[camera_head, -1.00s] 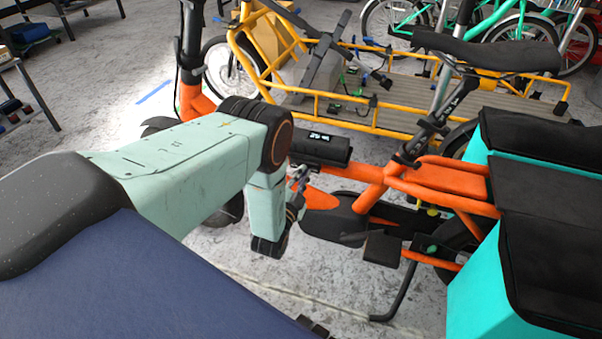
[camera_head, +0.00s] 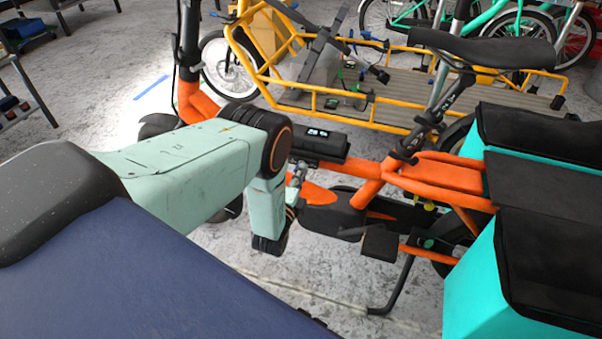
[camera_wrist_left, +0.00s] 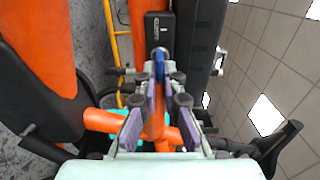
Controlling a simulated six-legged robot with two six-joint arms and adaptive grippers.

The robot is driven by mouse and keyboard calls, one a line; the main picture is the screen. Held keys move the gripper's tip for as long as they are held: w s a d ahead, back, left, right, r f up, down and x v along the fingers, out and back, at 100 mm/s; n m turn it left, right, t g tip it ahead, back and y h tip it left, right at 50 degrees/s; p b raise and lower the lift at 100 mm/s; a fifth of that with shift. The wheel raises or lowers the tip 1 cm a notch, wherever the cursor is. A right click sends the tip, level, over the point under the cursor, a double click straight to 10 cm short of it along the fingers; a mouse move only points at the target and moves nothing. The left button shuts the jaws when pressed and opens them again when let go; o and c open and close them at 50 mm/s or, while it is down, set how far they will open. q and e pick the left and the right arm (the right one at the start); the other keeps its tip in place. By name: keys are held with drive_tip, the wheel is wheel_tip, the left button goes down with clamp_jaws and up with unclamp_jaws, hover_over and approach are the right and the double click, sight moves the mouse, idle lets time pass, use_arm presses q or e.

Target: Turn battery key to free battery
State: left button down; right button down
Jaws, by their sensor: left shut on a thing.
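The battery (camera_head: 322,145) is a long black case on the orange cargo bike's frame, with a small lit display on top. In the left wrist view, a black lock housing (camera_wrist_left: 158,28) with a pale label sits on the bike, and a blue key (camera_wrist_left: 159,66) sticks out of its end. My left gripper (camera_head: 297,178) is at the near side of the battery, small and partly hidden by my arm. In the left wrist view its two purple-padded fingers (camera_wrist_left: 159,84) are closed in on the key. The key's turn angle cannot be told. My right gripper is not in view.
The orange bike's frame (camera_head: 372,170), saddle (camera_head: 485,48) and teal bags (camera_head: 472,305) stand close on the right. A yellow cargo bike (camera_head: 390,125) is behind. A pedal (camera_head: 380,242) and kickstand (camera_head: 398,285) are below. Grey floor (camera_head: 90,90) is open at the left.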

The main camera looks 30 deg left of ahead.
use_arm(q)
drive_tip(key=shift+s, duration=0.1)
idle(0.3)
drive_tip(key=c, duration=1.5)
unclamp_jaws()
drive_tip(key=v, duration=1.2)
